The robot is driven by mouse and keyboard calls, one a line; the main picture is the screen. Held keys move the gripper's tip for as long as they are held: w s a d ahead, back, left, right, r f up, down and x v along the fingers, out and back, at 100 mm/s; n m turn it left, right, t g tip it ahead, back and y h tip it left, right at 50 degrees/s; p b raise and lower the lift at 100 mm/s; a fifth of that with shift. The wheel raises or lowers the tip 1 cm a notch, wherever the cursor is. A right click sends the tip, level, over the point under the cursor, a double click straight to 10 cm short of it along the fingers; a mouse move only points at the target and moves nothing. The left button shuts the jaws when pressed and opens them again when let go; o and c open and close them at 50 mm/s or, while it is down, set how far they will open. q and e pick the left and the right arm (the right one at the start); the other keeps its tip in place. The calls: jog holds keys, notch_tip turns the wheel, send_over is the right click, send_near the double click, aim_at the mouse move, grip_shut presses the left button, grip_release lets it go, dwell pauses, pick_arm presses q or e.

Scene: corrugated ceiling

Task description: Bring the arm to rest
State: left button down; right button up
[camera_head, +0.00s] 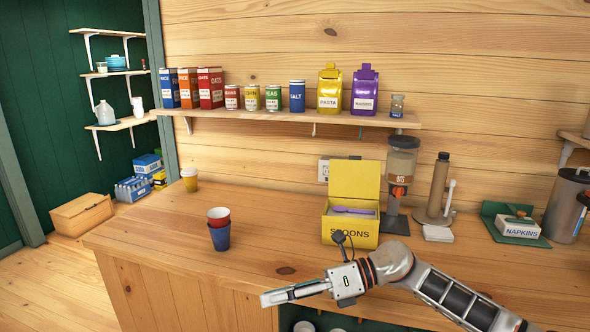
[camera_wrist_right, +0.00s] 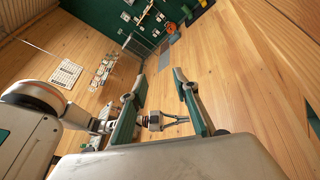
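My right arm comes in from the lower right of the head view. Its gripper (camera_head: 268,298) points left, in front of the counter's front edge. In the right wrist view the two fingers of my right gripper (camera_wrist_right: 159,77) are spread, with nothing between them. What looks like my left gripper (camera_wrist_right: 178,120) shows small beyond them. I cannot tell how far its fingers are apart. My left arm does not show in the head view.
A yellow spoons box (camera_head: 350,231) stands open on the counter (camera_head: 160,245) behind my right wrist. Red and blue stacked cups (camera_head: 219,238) stand left of it. A dispenser (camera_head: 400,170) and napkins (camera_head: 517,225) are at the right. The floor at left is mostly clear.

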jog(key=s+d+f+m+t+h, duration=0.25)
jog(key=d+f+m+t, duration=0.5)
jog(key=m, duration=0.85)
jog(key=s+d+f+m+t+h, duration=0.1)
jog(key=d+f+m+t+h, duration=0.25)
jog(key=f+m+t, duration=0.95)
jog(key=s+d+f+m+g+h, duration=0.6)
jog(key=s+d+f+m, duration=0.6)
jog(key=s, duration=0.4)
jog(key=shift+s+d+f+m+g+h, duration=0.35)
jog(key=shift+f+m+g, duration=0.35)
jog(key=shift+m+g, duration=0.35)
